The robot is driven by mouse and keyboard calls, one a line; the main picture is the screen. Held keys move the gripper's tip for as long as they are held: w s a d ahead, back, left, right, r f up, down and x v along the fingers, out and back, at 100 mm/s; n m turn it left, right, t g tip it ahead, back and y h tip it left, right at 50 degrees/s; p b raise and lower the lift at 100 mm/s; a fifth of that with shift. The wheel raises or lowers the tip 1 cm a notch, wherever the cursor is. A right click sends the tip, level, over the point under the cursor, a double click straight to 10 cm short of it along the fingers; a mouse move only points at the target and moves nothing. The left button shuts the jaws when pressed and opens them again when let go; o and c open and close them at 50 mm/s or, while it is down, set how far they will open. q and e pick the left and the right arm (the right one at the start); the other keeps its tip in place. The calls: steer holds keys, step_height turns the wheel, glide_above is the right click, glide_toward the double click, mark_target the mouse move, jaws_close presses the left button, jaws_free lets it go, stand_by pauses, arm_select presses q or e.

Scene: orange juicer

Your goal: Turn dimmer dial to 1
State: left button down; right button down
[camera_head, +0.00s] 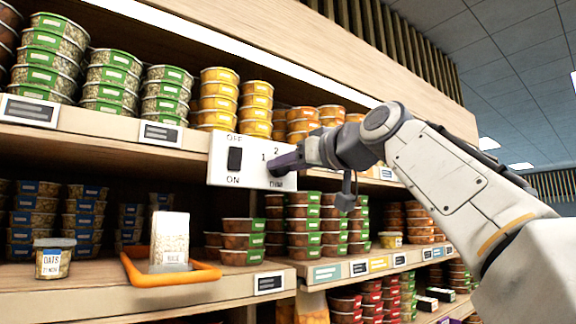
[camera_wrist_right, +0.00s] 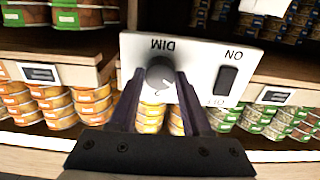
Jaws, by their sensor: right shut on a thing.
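A white switch panel (camera_head: 217,163) is fixed to the shelf front in the head view. It has a black rocker switch (camera_head: 235,159) marked OFF above and ON below. Right of it are the marks 1, 2 and DIM around the dial. My right gripper (camera_head: 284,165) is at the dial and hides it in the head view. In the right wrist view the grey round dimmer dial (camera_wrist_right: 160,74) sits between the two dark fingertips, which are shut on it. The panel appears upside down there. The dial's exact setting cannot be told. My left gripper is not in view.
Shelves hold stacked tubs (camera_head: 108,80) above and below the panel. An orange tray (camera_head: 172,278) with a rice bag (camera_head: 169,240) stands on the lower shelf, next to an oats jar (camera_head: 54,259). The space in front of the shelves at left is free.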

steer(key=shift+f, duration=0.1)
steer(key=shift+c, duration=1.8)
jaws_free()
steer(key=b+v, duration=0.4)
steer(key=v, duration=0.6)
steer(key=shift+s, duration=0.2)
steer(key=shift+d, duration=0.1)
